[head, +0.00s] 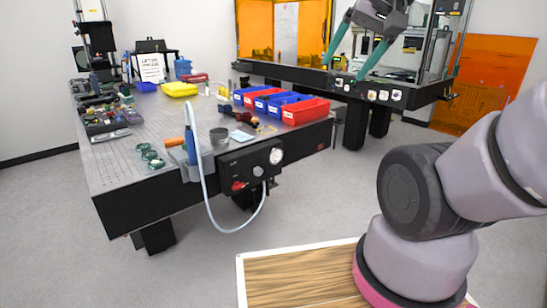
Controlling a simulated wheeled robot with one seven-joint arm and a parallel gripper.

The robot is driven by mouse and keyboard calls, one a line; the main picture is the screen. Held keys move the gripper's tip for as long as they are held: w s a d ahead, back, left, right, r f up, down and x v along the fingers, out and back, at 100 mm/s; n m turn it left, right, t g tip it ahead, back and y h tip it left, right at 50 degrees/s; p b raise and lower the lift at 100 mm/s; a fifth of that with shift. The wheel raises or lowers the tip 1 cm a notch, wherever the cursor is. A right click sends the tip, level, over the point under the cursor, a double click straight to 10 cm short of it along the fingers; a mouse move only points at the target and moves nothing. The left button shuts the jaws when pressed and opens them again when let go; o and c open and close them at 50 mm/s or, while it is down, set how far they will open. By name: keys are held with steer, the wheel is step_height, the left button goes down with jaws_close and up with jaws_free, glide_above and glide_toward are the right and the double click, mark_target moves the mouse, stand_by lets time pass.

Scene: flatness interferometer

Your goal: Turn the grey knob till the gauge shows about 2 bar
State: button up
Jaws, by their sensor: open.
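A black panel (240,170) is fixed to the front edge of the left optical table. It carries a small round white-faced gauge (276,156) at its right end. The gauge's needle and scale are too small to read. A small grey knob (258,171) sits left of and below the gauge, close to a pale hose. My gripper (344,72) is at the top right of the head view, with two teal fingers spread apart and nothing between them. It appears well above and to the right of the panel, apart from the knob.
A red knob (238,186) is on the same panel. A pale hose (207,200) loops below it. Open floor lies before the panel.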

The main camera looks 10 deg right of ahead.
mark_target(260, 172)
steer(key=w+a+f+m+g+y, duration=0.2)
steer(key=w+a+f+m+y, duration=0.25)
steer(key=w, duration=0.45)
steer(key=w+a+f+m+g+y, duration=0.2)
steer(key=w+a+f+y, duration=0.2)
steer(key=w+a+f, duration=0.35)
steer(key=w+a+f+m+g+y, duration=0.1)
steer(key=w+a+f+m+y, duration=0.25)
steer(key=w+f, duration=0.55)
steer(key=w+d+f+m+t+y, duration=0.25)
steer(key=w+f+m+t, duration=0.5)
steer(key=w+f, duration=0.55)
steer(key=d+f+m+t+h, duration=0.3)
steer(key=f+m, duration=0.1)
steer(key=f, duration=0.5)
steer(key=d+f+m+t+h, duration=0.25)
steer(key=f+m+h, duration=0.2)
steer(key=f, duration=0.45)
steer(key=shift+y, duration=0.4)
steer(key=x, duration=1)
steer(key=shift+d+f, duration=0.1)
steer(key=shift+f, duration=0.05)
steer(key=shift+c, duration=0.4)
